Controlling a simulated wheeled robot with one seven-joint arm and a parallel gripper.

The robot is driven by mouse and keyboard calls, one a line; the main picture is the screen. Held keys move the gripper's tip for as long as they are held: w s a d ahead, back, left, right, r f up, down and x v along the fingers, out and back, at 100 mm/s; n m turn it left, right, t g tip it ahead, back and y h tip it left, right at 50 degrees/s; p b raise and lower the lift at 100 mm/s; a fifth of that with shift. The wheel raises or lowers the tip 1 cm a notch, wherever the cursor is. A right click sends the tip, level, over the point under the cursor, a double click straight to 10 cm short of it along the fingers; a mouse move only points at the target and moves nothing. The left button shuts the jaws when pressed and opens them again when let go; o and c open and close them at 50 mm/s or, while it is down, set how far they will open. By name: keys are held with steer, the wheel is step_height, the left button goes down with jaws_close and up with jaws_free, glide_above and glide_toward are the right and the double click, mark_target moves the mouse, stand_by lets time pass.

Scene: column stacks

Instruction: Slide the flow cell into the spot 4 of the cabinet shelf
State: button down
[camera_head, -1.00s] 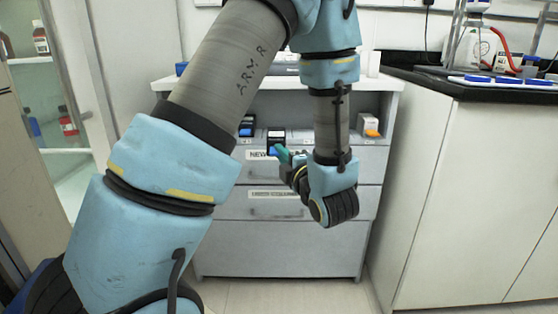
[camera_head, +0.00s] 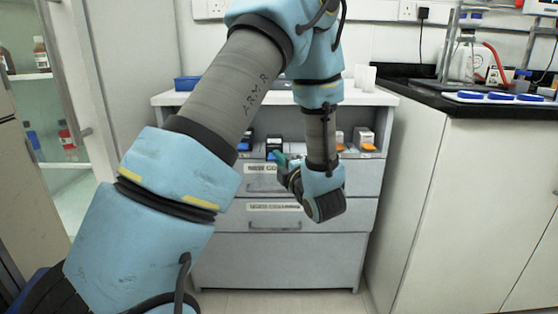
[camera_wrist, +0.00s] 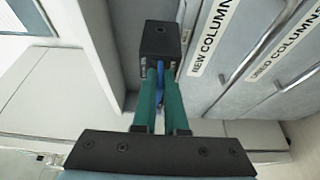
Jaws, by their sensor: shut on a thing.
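My gripper (camera_wrist: 158,100) has green fingers, shut on the flow cell (camera_wrist: 161,40), a black block with a blue part between the fingers in the wrist view. In the head view my gripper (camera_head: 282,160) is in front of the cabinet's open shelf, just above the top drawer. A black and blue piece at its tips (camera_head: 273,148) appears to be the held flow cell; I cannot tell whether it is inside the shelf. The cabinet shelf (camera_head: 217,154) is a grey recess under a white top, partly hidden by my arm. Its spot numbers are not readable.
A black and blue block (camera_head: 245,143) stands on the shelf at left. White and orange boxes (camera_head: 364,139) stand at right. Labelled drawers (camera_head: 274,216) lie below. A black-topped bench (camera_head: 480,190) is to the right, and an open glass-doored cupboard (camera_head: 62,165) to the left.

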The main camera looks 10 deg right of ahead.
mark_target(279, 149)
steer(key=shift+w+d+p, duration=0.25)
steer(key=shift+w+p, duration=0.15)
steer(key=shift+w, duration=0.95)
steer(key=shift+w+d+p, duration=0.3)
steer(key=shift+w+p, duration=0.15)
steer(key=shift+w, duration=0.95)
steer(key=shift+w+d+p, duration=0.25)
steer(key=shift+w+p, duration=0.15)
steer(key=shift+w, duration=0.95)
steer(key=shift+f+b, duration=0.2)
steer(key=shift+b, duration=0.35)
steer(key=c, duration=0.9)
jaws_free()
